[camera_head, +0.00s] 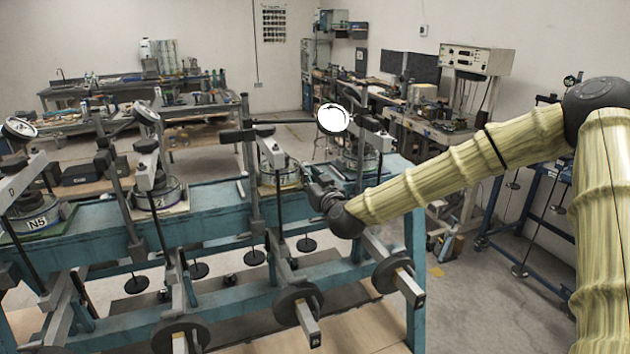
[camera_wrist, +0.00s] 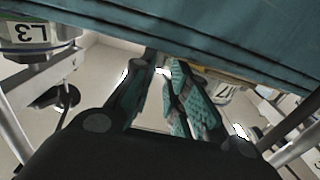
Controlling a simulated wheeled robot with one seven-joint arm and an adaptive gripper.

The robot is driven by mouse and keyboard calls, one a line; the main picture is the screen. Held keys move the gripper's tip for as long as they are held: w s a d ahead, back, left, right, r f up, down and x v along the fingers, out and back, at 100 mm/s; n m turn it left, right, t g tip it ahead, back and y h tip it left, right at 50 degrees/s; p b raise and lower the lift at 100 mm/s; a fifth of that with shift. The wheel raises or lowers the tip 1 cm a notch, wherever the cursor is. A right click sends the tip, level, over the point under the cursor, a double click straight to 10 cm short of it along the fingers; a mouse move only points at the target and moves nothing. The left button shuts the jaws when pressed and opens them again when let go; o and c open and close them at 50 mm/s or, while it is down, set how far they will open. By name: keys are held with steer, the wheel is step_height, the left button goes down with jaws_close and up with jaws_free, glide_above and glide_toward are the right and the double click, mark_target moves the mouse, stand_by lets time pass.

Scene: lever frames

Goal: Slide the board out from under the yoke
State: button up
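On the blue bench in the head view, the third round cell (camera_head: 279,177) from the left stands on a thin, pale board that shows only as a narrow strip, under a yoke with a grey crossbar (camera_head: 271,152). My gripper (camera_head: 318,188) is just right of this cell, at the bench's front edge. In the wrist view a light wooden board edge (camera_wrist: 235,79) shows along the bench edge, under a cell labelled 17. My gripper's two teal-padded fingers (camera_wrist: 164,66) have a narrow gap between them and are close to that edge. Contact with the board cannot be told.
The blue bench (camera_head: 207,195) carries other lever frames with cells labelled N5 (camera_head: 40,222) and 2 (camera_head: 158,200). Lever arms with round weights (camera_head: 298,303) stick out in front, near my arm.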

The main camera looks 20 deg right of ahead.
steer(key=shift+w+p, duration=0.4)
steer(key=shift+w, duration=1.05)
jaws_close()
